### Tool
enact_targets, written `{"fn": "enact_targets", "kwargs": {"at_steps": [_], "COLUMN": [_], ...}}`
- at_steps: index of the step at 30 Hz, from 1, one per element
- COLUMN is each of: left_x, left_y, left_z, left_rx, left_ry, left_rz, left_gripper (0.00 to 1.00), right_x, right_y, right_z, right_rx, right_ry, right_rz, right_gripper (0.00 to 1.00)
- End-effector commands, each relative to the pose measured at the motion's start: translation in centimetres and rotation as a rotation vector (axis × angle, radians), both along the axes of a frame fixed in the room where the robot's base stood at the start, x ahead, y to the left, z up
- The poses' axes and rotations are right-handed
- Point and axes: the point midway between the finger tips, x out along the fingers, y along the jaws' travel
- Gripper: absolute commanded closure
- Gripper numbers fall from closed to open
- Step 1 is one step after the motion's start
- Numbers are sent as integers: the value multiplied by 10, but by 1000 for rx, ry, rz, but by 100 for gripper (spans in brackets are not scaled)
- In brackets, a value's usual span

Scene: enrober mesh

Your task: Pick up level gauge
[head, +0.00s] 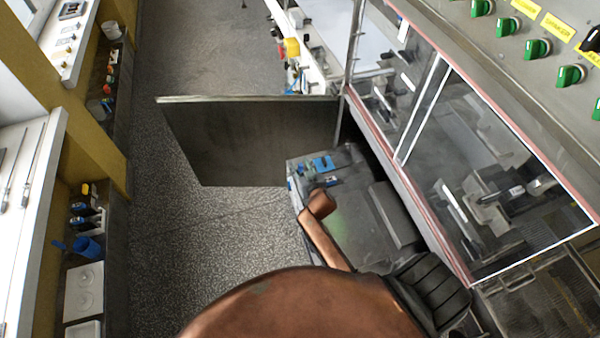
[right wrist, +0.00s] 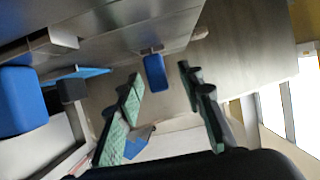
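In the right wrist view my right gripper (right wrist: 160,88) is open, with green pads on its two dark fingers. A small blue piece (right wrist: 154,72) shows beyond and between the fingertips, apart from them. I cannot tell whether it is the level gauge. A larger blue block (right wrist: 22,100) is at the left edge of that view. In the head view a small blue part (head: 322,163) sits at the far end of a grey machine surface (head: 350,190), beyond my copper arm. My right fingers are not clear there. My left gripper is not in view.
A glazed machine enclosure (head: 500,170) stands on the right, under a panel with green knobs (head: 537,48). A dark upright panel (head: 255,140) stands beyond the grey surface. Shelves with blue cups (head: 87,247) line the left. The speckled floor (head: 190,245) between is clear.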

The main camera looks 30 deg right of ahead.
Motion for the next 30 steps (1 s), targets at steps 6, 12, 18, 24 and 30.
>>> {"fn": "enact_targets", "kwargs": {"at_steps": [6,12,18,24,30], "left_x": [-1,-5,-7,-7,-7], "left_y": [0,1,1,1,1], "left_z": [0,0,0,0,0], "left_rx": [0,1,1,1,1], "left_ry": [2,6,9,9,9], "left_rz": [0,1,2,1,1], "left_gripper": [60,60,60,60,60], "right_x": [0,0,0,0,0], "right_y": [0,0,0,0,0], "right_z": [0,0,0,1,1], "right_rx": [-1,-1,-1,-1,-1], "right_ry": [0,0,0,-1,-1], "right_rz": [0,0,0,0,0], "right_gripper": [72,86,100,100,100]}}
